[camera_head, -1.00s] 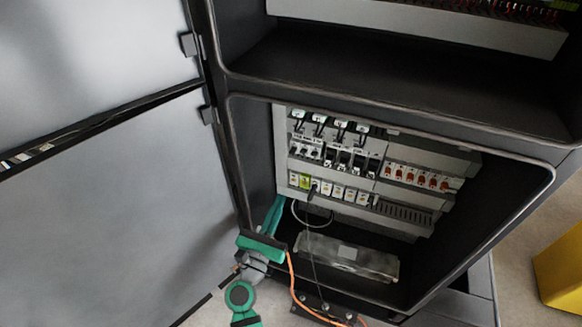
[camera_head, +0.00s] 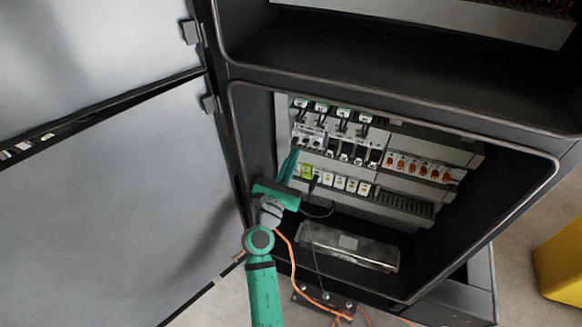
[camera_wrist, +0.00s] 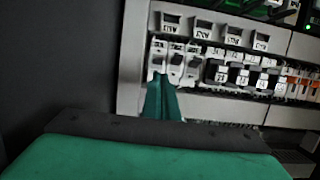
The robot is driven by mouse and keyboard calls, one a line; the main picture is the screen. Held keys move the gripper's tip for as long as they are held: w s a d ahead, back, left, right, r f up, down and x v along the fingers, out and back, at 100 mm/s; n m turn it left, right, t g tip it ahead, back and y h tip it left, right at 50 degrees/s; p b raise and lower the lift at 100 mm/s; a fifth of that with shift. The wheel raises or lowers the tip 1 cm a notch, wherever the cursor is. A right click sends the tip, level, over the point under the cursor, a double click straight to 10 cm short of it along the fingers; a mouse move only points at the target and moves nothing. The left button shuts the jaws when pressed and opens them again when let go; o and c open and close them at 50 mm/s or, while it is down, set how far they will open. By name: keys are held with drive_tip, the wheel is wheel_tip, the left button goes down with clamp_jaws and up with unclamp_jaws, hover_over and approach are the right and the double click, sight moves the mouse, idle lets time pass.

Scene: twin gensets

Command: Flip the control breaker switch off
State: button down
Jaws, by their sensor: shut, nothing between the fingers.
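A row of breakers sits in the middle of the open cabinet's panel. At its left end, several white breakers with dark toggles (camera_wrist: 175,56) show in the wrist view; in the head view the white breakers (camera_head: 315,141) look small. I cannot tell which one is the control breaker, nor read its label. My green gripper (camera_wrist: 162,84) is shut and empty. Its tips are at the lower edge of the leftmost white breakers; whether they touch is unclear. In the head view my gripper (camera_head: 294,152) reaches up to the left end of this row and partly hides it.
Dark breakers (camera_wrist: 241,76) and orange-red ones (camera_head: 420,167) lie to the right. Labelled switches (camera_head: 342,121) sit above, small modules (camera_head: 340,183) below. The dark cabinet wall (camera_wrist: 60,60) is close on the left. The grey door (camera_head: 110,190) hangs open. Loose cables (camera_head: 283,244) lie near my arm.

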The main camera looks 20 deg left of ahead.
drive_tip(key=shift+r, duration=0.4)
